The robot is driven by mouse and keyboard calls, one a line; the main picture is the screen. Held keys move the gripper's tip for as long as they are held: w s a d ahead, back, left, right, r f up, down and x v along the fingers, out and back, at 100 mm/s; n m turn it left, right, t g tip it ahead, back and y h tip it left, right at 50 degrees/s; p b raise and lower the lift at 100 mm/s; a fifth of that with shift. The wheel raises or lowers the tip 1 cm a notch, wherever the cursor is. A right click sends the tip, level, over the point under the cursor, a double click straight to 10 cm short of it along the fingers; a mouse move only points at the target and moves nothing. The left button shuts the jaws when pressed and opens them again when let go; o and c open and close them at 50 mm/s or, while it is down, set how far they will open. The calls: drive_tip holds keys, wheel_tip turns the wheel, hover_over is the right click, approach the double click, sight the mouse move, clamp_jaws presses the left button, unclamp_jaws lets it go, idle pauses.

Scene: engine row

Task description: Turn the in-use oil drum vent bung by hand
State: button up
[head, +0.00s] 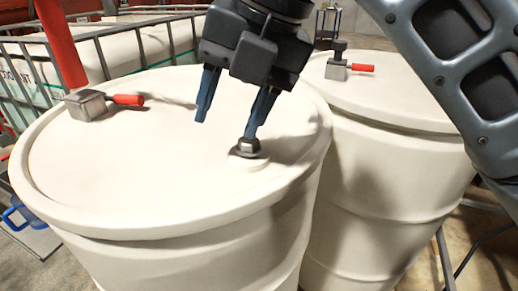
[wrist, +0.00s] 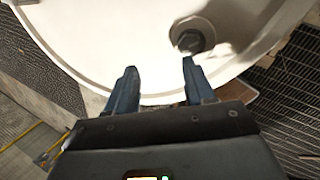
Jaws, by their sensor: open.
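The vent bung (head: 247,148) is a small dark metal hex plug on a pale round boss near the right rim of the nearer white drum's lid (head: 150,170). It also shows in the wrist view (wrist: 190,40), beyond the fingertips and nearer the right finger. My gripper (head: 225,130) is open, with two blue fingers pointing down over the lid. In the head view the right fingertip overlaps the top of the bung; I cannot tell whether they touch. The left fingertip hangs to the left of the bung with nothing between the fingers.
A metal fitting with a red handle (head: 88,105) sits on the left of the same lid. A second white drum (head: 385,90) stands close on the right, with a similar red-handled fitting (head: 338,68). A caged white tank (head: 125,50) and a red post (head: 60,40) stand behind left.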

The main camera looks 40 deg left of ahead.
sight(260, 158)
drive_tip(key=m, duration=0.1)
drive_tip(key=m+y, duration=0.1)
drive_tip(key=f+m+b, duration=0.1)
drive_tip(key=m, duration=0.1)
drive_tip(key=shift+s+d+y, duration=0.2)
drive_tip(key=shift+d+y, duration=0.1)
drive_tip(key=shift+d+m+y+b, duration=0.2)
drive_tip(key=shift+m+y+b, duration=0.25)
drive_tip(key=shift+m, duration=0.65)
drive_tip(key=m, duration=0.2)
drive_tip(key=d+m+y+b, duration=0.1)
drive_tip(key=shift+w+f+m+y, duration=0.1)
drive_tip(key=shift+f+m+y, duration=0.15)
drive_tip(key=shift+m, duration=0.15)
drive_tip(key=w+d+m+t+y+b, duration=0.2)
drive_tip(key=d+m+y+b, duration=0.4)
drive_tip(key=m, duration=1)
drive_tip(key=shift+h, duration=0.5)
drive_tip(key=shift+f+p+x, duration=0.2)
drive_tip(key=shift+p+x, duration=0.05)
drive_tip(key=shift+x, duration=1.4)
drive_tip(key=shift+f+p+x, duration=0.2)
drive_tip(key=shift+p+x, duration=0.05)
drive_tip(key=shift+x, duration=1.45)
drive_tip(key=shift+w+d, duration=0.15)
drive_tip(key=shift+d, duration=0.05)
drive_tip(key=shift+c, duration=0.3)
clamp_jaws()
